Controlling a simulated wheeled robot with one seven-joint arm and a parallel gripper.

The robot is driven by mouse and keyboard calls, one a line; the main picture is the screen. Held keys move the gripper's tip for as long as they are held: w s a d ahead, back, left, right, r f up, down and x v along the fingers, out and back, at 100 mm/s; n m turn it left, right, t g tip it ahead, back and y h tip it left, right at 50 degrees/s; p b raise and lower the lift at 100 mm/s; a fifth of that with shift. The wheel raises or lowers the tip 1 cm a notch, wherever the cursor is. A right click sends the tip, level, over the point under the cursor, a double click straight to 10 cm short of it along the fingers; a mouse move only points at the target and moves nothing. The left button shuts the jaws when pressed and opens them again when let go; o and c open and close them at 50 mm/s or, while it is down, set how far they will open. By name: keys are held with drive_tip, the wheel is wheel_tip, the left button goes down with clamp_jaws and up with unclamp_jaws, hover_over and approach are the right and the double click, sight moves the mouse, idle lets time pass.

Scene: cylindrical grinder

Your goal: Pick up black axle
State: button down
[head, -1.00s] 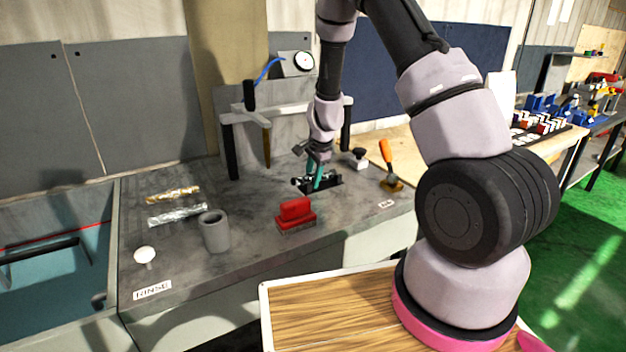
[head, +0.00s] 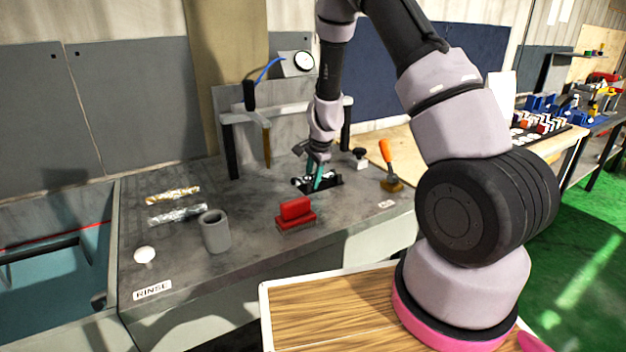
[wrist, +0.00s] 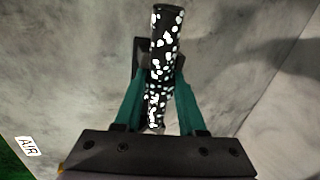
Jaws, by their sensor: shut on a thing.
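The black axle (wrist: 166,35) is a dark cylinder with many white spots. In the wrist view it runs lengthwise between the two green fingers of my gripper (wrist: 157,95), which are shut on it. In the head view my gripper (head: 317,178) points down at the back right of the grey bench, with its fingers around the axle. The axle (head: 299,181) shows there only in part, low over a small black holder (head: 334,181). I cannot tell whether it still touches the holder.
A red-handled brush (head: 296,212) and a grey cup (head: 215,232) stand nearer the front. An orange-handled tool (head: 387,165) and a black knob (head: 360,155) are to the right. A gauge stand with a post (head: 345,125) rises behind.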

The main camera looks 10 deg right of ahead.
sight(313, 174)
drive_tip(key=shift+r, duration=0.1)
wheel_tip(313, 174, up, 9)
drive_tip(key=shift+f, duration=0.2)
drive_tip(key=shift+r, duration=0.25)
drive_tip(key=shift+w+d+h, duration=0.1)
drive_tip(key=shift+d+h, duration=0.2)
drive_tip(key=shift+d, duration=0.05)
drive_tip(key=shift+w+d+f+m+t+h, duration=0.15)
drive_tip(key=shift+w+d+m+h, duration=0.15)
drive_tip(key=shift+d+h, duration=0.2)
drive_tip(key=shift+w+d+f+m+t+h, duration=0.15)
drive_tip(key=shift+d+m+h, duration=0.15)
drive_tip(key=shift+d+h, duration=0.15)
drive_tip(key=shift+d+f, duration=0.15)
drive_tip(key=shift+f, duration=3.95)
